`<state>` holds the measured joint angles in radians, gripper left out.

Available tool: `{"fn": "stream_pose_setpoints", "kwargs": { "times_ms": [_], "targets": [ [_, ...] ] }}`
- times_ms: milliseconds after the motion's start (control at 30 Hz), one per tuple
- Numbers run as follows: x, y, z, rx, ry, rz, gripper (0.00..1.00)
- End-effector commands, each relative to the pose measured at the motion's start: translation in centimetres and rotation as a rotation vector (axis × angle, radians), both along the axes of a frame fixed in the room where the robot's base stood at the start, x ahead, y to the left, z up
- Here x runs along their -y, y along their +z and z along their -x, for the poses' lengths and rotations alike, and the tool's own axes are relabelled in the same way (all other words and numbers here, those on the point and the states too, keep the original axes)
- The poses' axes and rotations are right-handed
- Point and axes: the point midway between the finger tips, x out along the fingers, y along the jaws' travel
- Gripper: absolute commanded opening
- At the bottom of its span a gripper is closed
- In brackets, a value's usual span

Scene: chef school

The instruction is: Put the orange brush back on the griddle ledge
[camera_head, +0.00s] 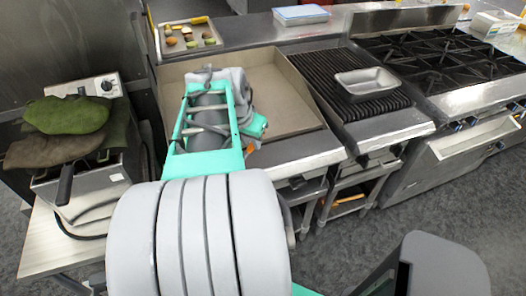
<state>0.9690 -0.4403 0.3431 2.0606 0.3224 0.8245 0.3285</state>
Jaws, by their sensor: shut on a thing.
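My arm reaches over the griddle (285,100), a flat beige plate with a steel front ledge (300,152). My gripper (252,128) is at the far end of the arm, low over the front part of the griddle near that ledge. The arm's wrist and teal links hide most of it, and its fingertips do not show clearly. A small orange bit, seemingly part of the orange brush (256,145), shows right beside the gripper. The gripper is shut on it. The rest of the brush is hidden, and I cannot tell whether it touches the ledge.
Right of the griddle is a ribbed grill (330,75) with a metal pan (366,82), then a burner stove (440,55). A tray of food pieces (188,38) stands behind. At left, a fryer (80,185) carries green and brown cloth-like items (66,114). Floor is open at front right.

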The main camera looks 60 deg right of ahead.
Motion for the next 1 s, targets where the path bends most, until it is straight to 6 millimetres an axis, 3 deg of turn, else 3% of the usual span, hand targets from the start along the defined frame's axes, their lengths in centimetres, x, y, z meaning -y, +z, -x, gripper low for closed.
{"fn": "stream_pose_setpoints", "kwargs": {
  "times_ms": [200,400,567,733,933,967,1000],
  "targets": [
    [6.3,-2.6,-0.1,-0.003,-0.003,-0.006,0.0],
    [9.6,-7.0,-0.4,-0.002,0.0,-0.004,0.0],
    [11.0,-8.7,-0.5,-0.001,0.002,-0.002,0.0],
    [11.0,-11.2,-0.5,-0.002,0.002,-0.002,0.0],
    [11.0,-11.7,-0.6,0.0,0.003,0.002,0.0],
    [11.0,-11.7,-0.6,0.0,0.003,0.001,0.21],
    [11.0,-11.7,-0.6,0.0,0.003,0.001,0.25]
  ]
}}
